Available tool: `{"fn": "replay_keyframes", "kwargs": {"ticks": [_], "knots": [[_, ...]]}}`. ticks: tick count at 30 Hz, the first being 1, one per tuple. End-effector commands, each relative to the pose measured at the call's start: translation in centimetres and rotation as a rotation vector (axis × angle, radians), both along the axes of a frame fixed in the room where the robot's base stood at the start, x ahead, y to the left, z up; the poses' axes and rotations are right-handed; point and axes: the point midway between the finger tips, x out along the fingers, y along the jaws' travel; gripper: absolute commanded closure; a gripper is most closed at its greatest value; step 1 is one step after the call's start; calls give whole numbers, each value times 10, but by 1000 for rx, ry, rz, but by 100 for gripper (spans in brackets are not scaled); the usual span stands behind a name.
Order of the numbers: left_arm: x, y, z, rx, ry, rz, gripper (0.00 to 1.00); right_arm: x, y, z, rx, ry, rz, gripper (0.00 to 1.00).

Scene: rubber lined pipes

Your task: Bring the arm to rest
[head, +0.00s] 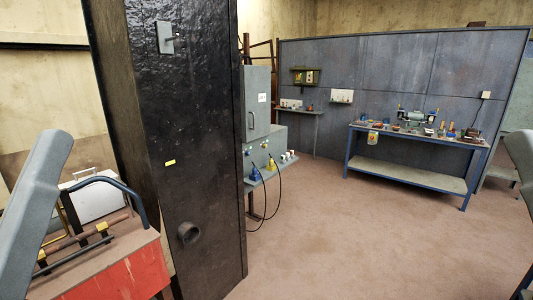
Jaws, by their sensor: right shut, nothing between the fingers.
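A grey link of my left arm (40,195) slants up at the left edge; the left gripper is outside the head view. A grey link of my right arm (522,150) shows at the right edge. Only a sliver at the lower right edge (526,284) shows toward my right gripper, and its fingertips are not clear. The right gripper is shut and empty. Nothing is seen touching either arm.
A tall black column (175,110) stands close in front, left of centre. A red-sided cart (125,275) with a blue handle is beside it. A grey cabinet (258,90), a workbench (410,180) and a steel partition (380,70) stand farther back. The brown floor (380,250) is clear.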

Motion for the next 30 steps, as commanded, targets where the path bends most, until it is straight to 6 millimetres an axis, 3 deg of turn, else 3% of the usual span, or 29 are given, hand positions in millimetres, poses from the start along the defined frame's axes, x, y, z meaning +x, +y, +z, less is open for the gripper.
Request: {"fn": "replay_keyframes", "kwargs": {"ticks": [1, 5, 15, 18, 23, 30], "knots": [[0, 0, 41, -1, 1, -1, 12, 0, 0, 41, 0, 1, 0, 100], [1, 0, 99, -1, 1, -2, 12, 0, 0, 99, 0, 2, 0, 100], [1, 0, 267, -1, 2, -4, 12, 0, 0, 267, 0, 2, 0, 100], [1, 0, 302, -1, 2, -4, 12, 1, 0, 302, 0, 2, 0, 100], [1, 0, 327, -1, 3, -4, 12, 1, 0, 327, 0, 2, 0, 100], [1, -1, 324, -1, 2, -4, 12, 1, 0, 323, 0, 3, 0, 100]]}}
